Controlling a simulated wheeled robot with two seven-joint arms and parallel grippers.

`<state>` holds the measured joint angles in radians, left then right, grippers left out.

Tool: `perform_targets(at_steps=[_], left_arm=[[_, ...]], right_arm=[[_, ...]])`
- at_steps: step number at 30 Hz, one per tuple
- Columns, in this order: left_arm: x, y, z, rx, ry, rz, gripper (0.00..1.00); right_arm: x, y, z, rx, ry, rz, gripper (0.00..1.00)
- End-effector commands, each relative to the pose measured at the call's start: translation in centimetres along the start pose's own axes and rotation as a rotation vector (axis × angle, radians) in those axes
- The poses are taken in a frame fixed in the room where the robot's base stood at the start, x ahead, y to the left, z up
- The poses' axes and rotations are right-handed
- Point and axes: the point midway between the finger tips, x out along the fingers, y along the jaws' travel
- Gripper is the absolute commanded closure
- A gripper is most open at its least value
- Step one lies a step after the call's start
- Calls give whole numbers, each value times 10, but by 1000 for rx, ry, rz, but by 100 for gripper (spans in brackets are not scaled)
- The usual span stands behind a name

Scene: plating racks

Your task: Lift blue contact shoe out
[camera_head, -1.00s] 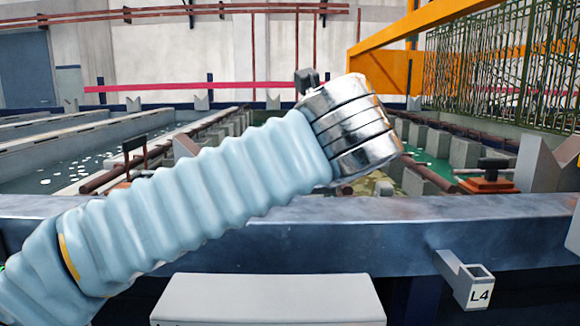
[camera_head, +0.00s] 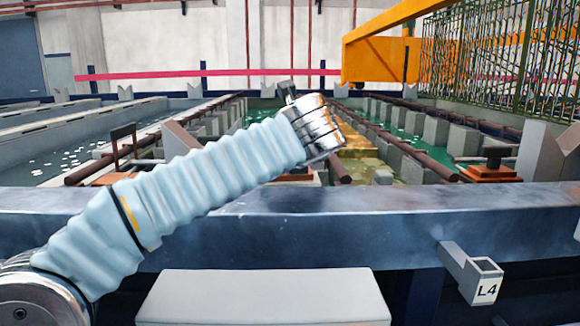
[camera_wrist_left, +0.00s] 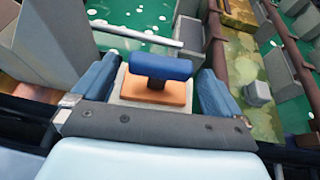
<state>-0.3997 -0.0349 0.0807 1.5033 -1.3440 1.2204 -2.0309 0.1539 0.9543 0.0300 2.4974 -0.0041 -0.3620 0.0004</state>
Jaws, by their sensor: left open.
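The blue contact shoe shows in the left wrist view, with a blue crossbar handle (camera_wrist_left: 160,66) above an orange base (camera_wrist_left: 152,93). It stands on a grey block. My left gripper (camera_wrist_left: 157,72) is open, with one blue finger on each side of the shoe. Contact with the handle cannot be made out. In the head view my left arm reaches in from the left over the front beam, and its wrist hides the gripper and most of the shoe. A bit of orange base (camera_head: 297,176) shows below the wrist. My right gripper is out of view.
A contact shoe with a black handle (camera_head: 496,155) sits at right; another dark handle (camera_head: 122,133) stands at left. The steel front beam (camera_head: 400,228) crosses below the arm. Tanks with green liquid, brown rails (camera_head: 410,150) and grey blocks lie beyond. A bracket marked L4 (camera_head: 486,284) sticks out.

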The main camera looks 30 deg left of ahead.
Motion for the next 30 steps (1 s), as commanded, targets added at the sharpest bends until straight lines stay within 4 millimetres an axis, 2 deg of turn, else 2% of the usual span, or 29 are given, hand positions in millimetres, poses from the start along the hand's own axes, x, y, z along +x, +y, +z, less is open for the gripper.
perform_targets(at_steps=[3,10,23,30], left_arm=[[11,0,0,0,0,0,0],[12,0,0,0,0,-1,0],[12,0,0,0,0,-1,66],[11,0,1,-1,-2,-1,68]], right_arm=[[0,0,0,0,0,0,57],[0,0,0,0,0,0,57],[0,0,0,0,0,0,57],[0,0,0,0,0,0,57]])
